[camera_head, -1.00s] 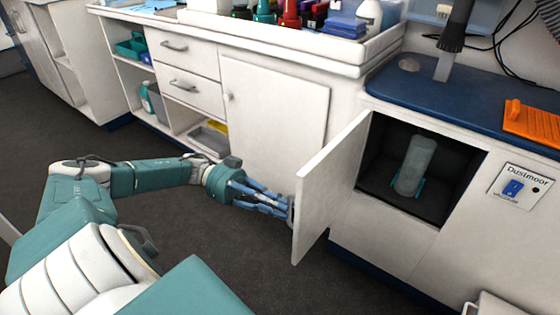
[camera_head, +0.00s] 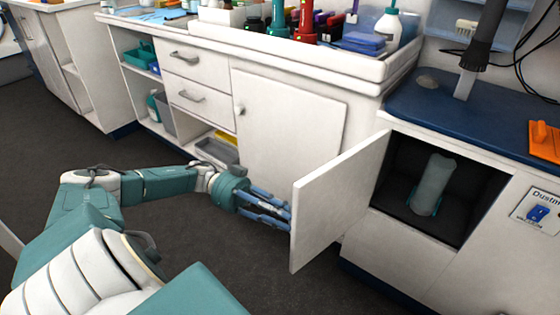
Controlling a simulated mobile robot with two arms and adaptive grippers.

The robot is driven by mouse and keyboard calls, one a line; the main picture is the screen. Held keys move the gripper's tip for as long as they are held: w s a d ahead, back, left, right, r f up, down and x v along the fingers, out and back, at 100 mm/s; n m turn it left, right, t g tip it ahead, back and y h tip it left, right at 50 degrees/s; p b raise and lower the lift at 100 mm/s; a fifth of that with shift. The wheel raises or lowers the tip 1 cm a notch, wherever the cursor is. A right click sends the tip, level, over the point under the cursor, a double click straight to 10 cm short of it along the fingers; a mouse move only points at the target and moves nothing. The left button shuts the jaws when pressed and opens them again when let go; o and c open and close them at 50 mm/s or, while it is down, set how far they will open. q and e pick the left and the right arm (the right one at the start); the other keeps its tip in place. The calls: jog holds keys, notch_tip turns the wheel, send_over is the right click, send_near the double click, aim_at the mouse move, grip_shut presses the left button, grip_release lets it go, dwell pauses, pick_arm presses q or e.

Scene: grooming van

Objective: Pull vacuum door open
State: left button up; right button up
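The white vacuum door (camera_head: 335,205) stands swung open, its hinge side at the left edge of a dark compartment (camera_head: 462,215). A grey-green cylinder (camera_head: 434,184) stands inside the compartment. My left gripper (camera_head: 288,212) is at the door's free edge, on its outer face side; its blue fingers reach the edge. The fingertips and any handle are hidden behind the door, so I cannot tell whether it grips. My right gripper is not in view.
A white cabinet door with a knob (camera_head: 240,110) and drawers (camera_head: 199,98) are behind my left arm. A blue counter (camera_head: 480,112) with a hose (camera_head: 484,35) and an orange tool (camera_head: 544,142) is above the compartment. Dark floor (camera_head: 190,240) is free below.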

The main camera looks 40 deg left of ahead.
pick_arm(q)
jog(key=shift+o, duration=0.5)
jog(key=shift+w+r+t, duration=0.3)
jog(key=shift+w+r, duration=0.1)
jog(key=shift+w, duration=0.4)
jog(key=v, duration=0.7)
jog(key=shift+s+a, duration=0.15)
jog(key=shift+s, duration=0.1)
jog(key=shift+f, duration=0.15)
